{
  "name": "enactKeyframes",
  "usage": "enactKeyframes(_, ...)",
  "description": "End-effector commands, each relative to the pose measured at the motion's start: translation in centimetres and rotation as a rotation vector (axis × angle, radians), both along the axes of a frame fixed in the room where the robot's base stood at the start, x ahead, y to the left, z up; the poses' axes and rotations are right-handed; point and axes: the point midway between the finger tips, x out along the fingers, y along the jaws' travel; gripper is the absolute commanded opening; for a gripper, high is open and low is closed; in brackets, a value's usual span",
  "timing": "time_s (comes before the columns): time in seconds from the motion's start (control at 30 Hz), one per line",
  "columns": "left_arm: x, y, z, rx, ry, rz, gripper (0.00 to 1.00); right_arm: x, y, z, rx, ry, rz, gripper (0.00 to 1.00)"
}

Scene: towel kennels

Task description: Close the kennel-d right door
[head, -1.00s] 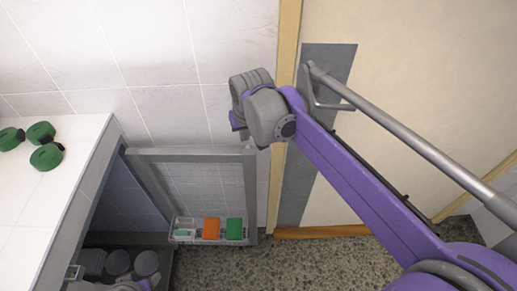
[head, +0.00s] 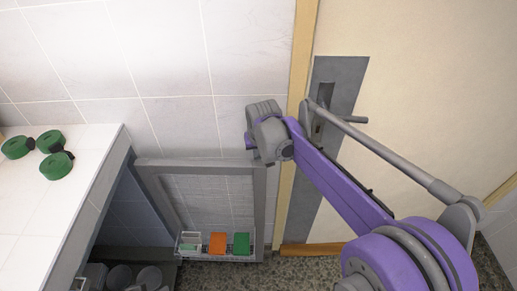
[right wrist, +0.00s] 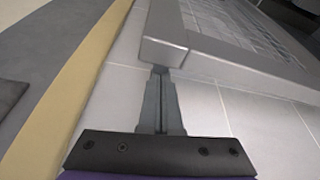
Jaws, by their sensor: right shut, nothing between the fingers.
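The kennel door (head: 258,205) stands open in the head view. It is a grey frame with a mesh panel and a rack at its bottom, swung out from the kennel under the white counter. My right gripper (head: 262,155) is at the door's top outer corner, and its fingers are mostly hidden there. In the right wrist view the fingers (right wrist: 160,75) are shut and empty, with their tips at the end of the grey frame (right wrist: 165,50). They look very close to it; contact cannot be told. No kennel label is readable. My left gripper is not clearly visible.
The rack holds an orange item (head: 217,243), a green item (head: 241,243) and a white container. Several green rolls lie on the white counter (head: 85,165). A cream door with a grey lever handle (head: 318,125) stands right. Speckled floor (head: 300,268) shows below.

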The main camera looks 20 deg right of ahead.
Motion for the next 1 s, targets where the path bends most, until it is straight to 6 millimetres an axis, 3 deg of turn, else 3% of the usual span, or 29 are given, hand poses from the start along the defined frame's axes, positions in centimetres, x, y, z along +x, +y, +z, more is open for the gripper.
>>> enactKeyframes(0.63, 0.0, 0.0, 0.0, 0.0, 0.0, 0.0, 0.5, -0.2, 0.1, -0.7, 0.0, 0.0, -0.009, 0.0)
enactKeyframes(1.0, 0.0, 0.0, 0.4, 0.0, -0.001, 0.0, 0.5, -4.2, 1.8, -0.7, 0.0, 0.0, -0.112, 0.0)
